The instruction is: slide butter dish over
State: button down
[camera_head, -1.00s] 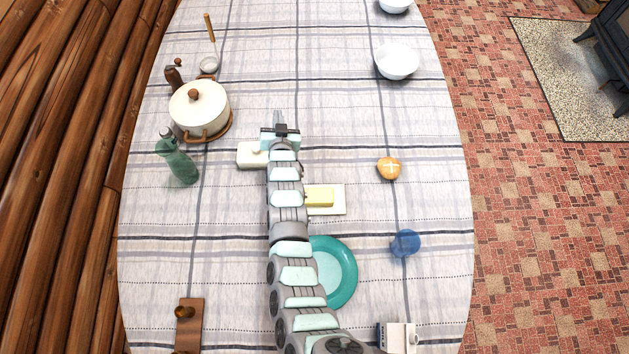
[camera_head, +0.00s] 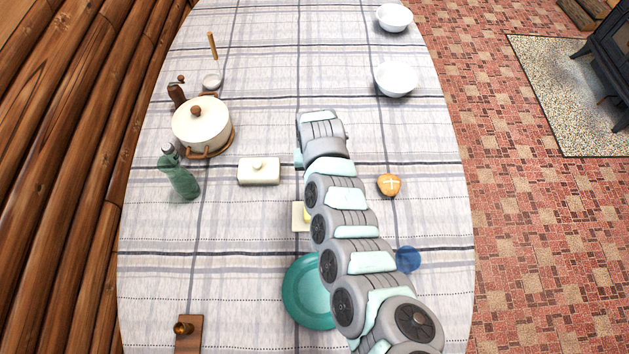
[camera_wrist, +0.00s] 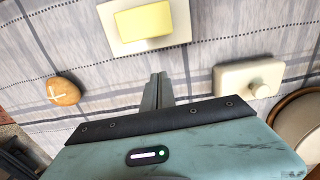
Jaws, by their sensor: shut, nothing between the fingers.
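The butter dish is a pale tray (camera_head: 298,217) with a yellow block of butter (camera_wrist: 145,22) on it. My arm covers most of it in the head view; the wrist view shows the tray (camera_wrist: 183,14) at the top. Its white lid with a round knob (camera_head: 258,172) sits apart on the tablecloth to the left, and also shows in the wrist view (camera_wrist: 233,83). My gripper (camera_wrist: 160,80) is shut and empty, between the lid and the bread roll, apart from the butter dish. In the head view its fingers are hidden by my arm.
A bread roll (camera_head: 388,185) and a blue translucent object (camera_head: 408,259) lie right. A teal plate (camera_head: 303,290) is nearer. A white pot (camera_head: 201,125) and green bottle (camera_head: 181,178) stand left. Two white bowls (camera_head: 396,79) are at the far right. The cloth's far middle is clear.

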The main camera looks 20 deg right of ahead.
aim_at(301, 219)
notch_tip(301, 219, down, 8)
jog(key=b, duration=0.2)
jog(key=shift+f+b, duration=0.2)
jog(key=shift+b, duration=0.15)
jog(key=shift+s+r+p, duration=0.1)
jog(key=shift+s+p, duration=0.1)
jog(key=shift+p, duration=0.15)
jog(key=shift+s+a+r+p, duration=0.15)
jog(key=shift+s+a+p, duration=0.15)
jog(key=shift+s+p, duration=0.4)
jog(key=shift+s+a+p, duration=0.2)
jog(key=shift+s, duration=0.3)
jog(key=shift+s+a+p, duration=0.15)
jog(key=shift+s, duration=0.35)
jog(key=shift+s+a+r+p, duration=0.15)
jog(key=shift+s+p, duration=0.15)
jog(key=shift+p, duration=0.55)
jog(key=shift+s+a+p, duration=0.1)
jog(key=shift+s+p, duration=0.2)
jog(key=shift+p, duration=0.25)
jog(key=shift+s+a+p, duration=0.2)
jog(key=shift+s+p, duration=0.4)
jog(key=shift+p, duration=0.15)
jog(key=shift+f, duration=0.3)
